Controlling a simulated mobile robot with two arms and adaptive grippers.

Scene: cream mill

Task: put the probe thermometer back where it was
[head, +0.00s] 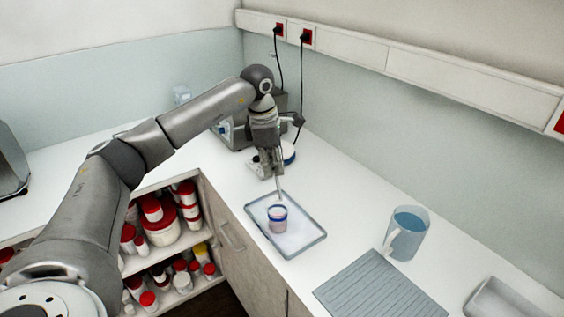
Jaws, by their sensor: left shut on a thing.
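My left gripper (268,170) is above the counter, at the far end of a shallow tray (311,241). It is shut on the probe thermometer (279,187), which shows as a thin pale rod pointing down towards the tray. The upper part of the probe is hidden by the gripper. A small jar (278,223) with a blue band and pinkish contents stands on the tray, just below the rod. I cannot tell whether the tip is over the jar or behind it. My right gripper is not in view.
A grey machine (237,134) and a white, blue-banded container (288,154) stand behind the gripper. A blue jug (405,233), a ribbed grey mat (380,290) and a pale tray (508,303) lie to the right. Shelves of red-lidded tubs are below left. Counter between tray and jug is clear.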

